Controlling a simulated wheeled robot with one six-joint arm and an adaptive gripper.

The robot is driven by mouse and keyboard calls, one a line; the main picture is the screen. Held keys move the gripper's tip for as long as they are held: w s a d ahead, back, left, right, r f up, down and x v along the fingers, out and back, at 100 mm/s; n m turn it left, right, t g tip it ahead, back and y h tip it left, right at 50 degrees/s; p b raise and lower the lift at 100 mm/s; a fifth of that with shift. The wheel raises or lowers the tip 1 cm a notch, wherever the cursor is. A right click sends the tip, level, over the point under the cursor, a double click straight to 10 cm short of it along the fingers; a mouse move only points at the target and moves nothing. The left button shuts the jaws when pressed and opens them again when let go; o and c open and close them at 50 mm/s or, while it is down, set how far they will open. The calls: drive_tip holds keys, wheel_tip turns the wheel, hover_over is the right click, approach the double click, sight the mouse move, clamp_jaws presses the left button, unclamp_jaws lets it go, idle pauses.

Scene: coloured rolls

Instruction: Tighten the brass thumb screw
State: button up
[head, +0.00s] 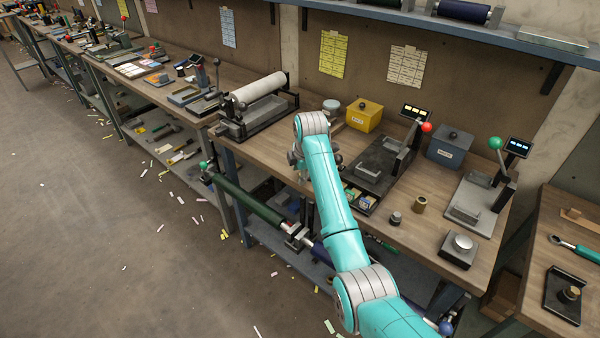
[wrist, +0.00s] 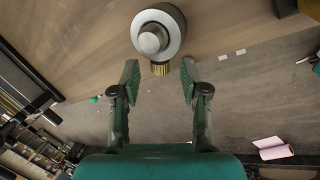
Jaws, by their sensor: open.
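In the wrist view, a ridged brass piece, which looks like the brass thumb screw (wrist: 160,69), sticks out from below a round fitting (wrist: 157,35) with a pale ring and a grey centre. My gripper (wrist: 160,77) is open. Its two green fingers stand apart on either side of the brass piece, with a gap on each side. I cannot tell the depth between them. In the head view, my arm reaches over the front edge of the workbench (head: 455,205), and my gripper and the screw are mostly hidden behind it.
A roller machine (head: 262,100) stands left of my arm. A green roller (head: 248,205) hangs at the bench front.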

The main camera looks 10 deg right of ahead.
clamp_jaws()
drive_tip(key=shift+w, duration=0.1)
drive_tip(key=shift+w+g, duration=0.2)
drive_tip(key=shift+g, duration=0.75)
drive_tip(key=shift+w+g, duration=0.2)
drive_tip(key=shift+g, duration=0.75)
drive_tip(key=shift+w+r, duration=0.1)
drive_tip(key=shift+r, duration=0.05)
unclamp_jaws()
